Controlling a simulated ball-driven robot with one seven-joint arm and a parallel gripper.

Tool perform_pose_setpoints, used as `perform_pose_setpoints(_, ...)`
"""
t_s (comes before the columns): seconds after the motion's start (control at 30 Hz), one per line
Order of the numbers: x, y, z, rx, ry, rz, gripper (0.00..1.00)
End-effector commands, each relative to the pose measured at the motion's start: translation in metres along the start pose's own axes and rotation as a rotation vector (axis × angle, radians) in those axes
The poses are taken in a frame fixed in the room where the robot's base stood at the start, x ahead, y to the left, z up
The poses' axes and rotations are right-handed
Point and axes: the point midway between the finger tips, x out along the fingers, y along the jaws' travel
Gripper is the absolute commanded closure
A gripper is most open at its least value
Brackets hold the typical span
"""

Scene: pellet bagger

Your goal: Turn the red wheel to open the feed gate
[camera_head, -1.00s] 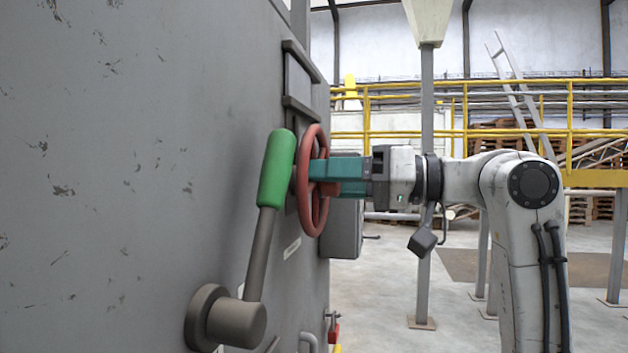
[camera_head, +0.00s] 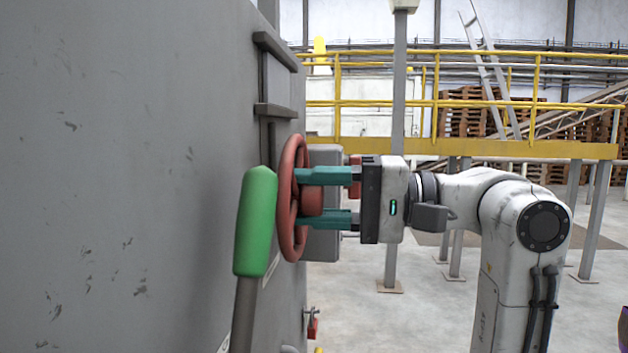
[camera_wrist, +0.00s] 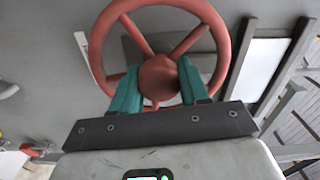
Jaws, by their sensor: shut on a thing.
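The red wheel (camera_head: 286,200) is mounted upright on the side of the grey machine; in the wrist view its hub (camera_wrist: 158,80), rim and spokes show from the front. My gripper (camera_head: 297,198) is at the wheel, with one teal finger above the hub and one below it in the head view. In the wrist view the fingers lie on both sides of the hub, between the spokes, and are shut on it. The feed gate cannot be made out in either view.
A lever with a green grip (camera_head: 256,222) stands close to the wheel on the near side. A grey box (camera_head: 324,240) is behind the wheel. A grey post (camera_head: 398,110) and yellow railings (camera_head: 435,103) stand farther back. The floor to the right is mostly open.

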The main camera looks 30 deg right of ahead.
Motion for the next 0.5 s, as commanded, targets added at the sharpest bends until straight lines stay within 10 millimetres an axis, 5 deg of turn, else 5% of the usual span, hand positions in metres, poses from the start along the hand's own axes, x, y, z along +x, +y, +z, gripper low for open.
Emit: perform_pose_setpoints(0.5,-0.0014,0.0006,-0.0038,0.369,0.011,-0.008,1.0)
